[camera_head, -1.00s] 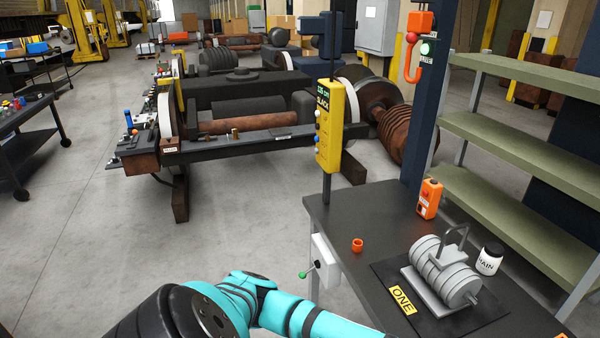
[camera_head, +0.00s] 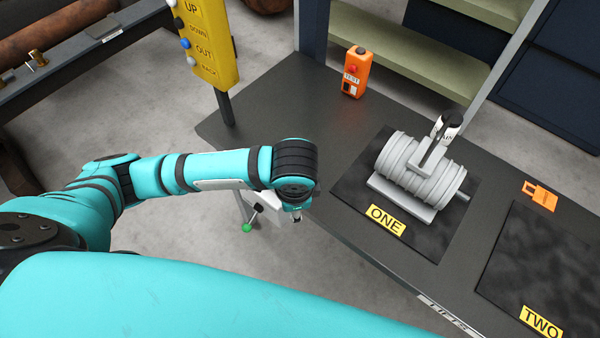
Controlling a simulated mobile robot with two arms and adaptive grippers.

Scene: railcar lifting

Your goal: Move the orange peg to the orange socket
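No orange peg or orange socket can be made out now. The small orange ring-shaped cup seen earlier near the table's left edge is not visible; my arm covers that part. My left arm reaches across the table's left end. Its wrist points down, and only a small part of the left gripper (camera_head: 296,215) shows beneath it, by the table's front edge. Its fingers are too hidden to tell whether they are open or hold anything. My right gripper is not in view.
A green-tipped lever (camera_head: 247,228) sticks out below. A yellow button pendant (camera_head: 205,45) stands at left.

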